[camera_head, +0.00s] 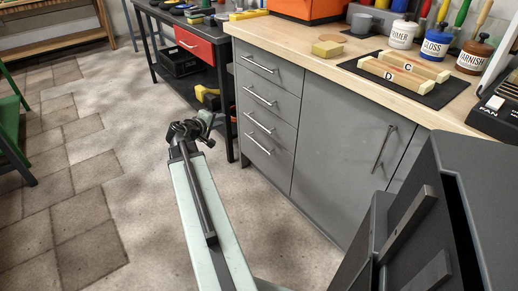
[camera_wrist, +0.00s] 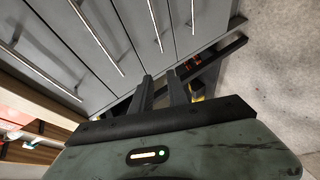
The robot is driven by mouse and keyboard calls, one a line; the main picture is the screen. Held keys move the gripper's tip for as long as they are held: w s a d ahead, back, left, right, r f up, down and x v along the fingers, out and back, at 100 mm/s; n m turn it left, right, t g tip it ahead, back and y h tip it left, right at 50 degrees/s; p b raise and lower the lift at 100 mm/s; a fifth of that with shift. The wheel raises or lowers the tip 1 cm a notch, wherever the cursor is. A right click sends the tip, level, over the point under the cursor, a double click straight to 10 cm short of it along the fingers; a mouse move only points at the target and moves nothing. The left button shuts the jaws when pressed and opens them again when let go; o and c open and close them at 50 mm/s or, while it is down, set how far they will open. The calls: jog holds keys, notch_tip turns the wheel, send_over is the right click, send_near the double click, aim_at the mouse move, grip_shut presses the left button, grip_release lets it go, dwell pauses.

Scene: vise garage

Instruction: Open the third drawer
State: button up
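A grey cabinet holds a stack of drawers with bar handles, all shut. The third drawer from the top, with its handle (camera_head: 258,122), is in the left part of the cabinet in the head view. In the wrist view the stack is turned sideways, and the third handle (camera_wrist: 156,26) lies at top centre. My gripper (camera_head: 198,131) is left of the drawers in the head view, apart from them. In the wrist view my gripper (camera_wrist: 160,78) has two dark fingers with a gap between them. It is open and empty, its tips just below the third handle's end in the picture.
A large cabinet door (camera_head: 345,135) with its own handle is right of the drawers. The wooden worktop (camera_head: 300,57) above carries blocks, jars and a black mat. A dark workbench with a red drawer (camera_head: 194,44) stands behind. Floor (camera_head: 110,210) at left is clear.

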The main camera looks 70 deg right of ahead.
jog(key=g+h+b, duration=0.2)
jog(key=b, duration=0.7)
send_near(258, 124)
jog(key=d+f, duration=0.1)
jog(key=d, duration=0.2)
jog(key=shift+n, duration=0.4)
jog(key=b+x, duration=0.1)
jog(key=x, duration=0.7)
jog(key=shift+a+r, duration=0.1)
jog(key=shift+a, duration=0.05)
grip_shut()
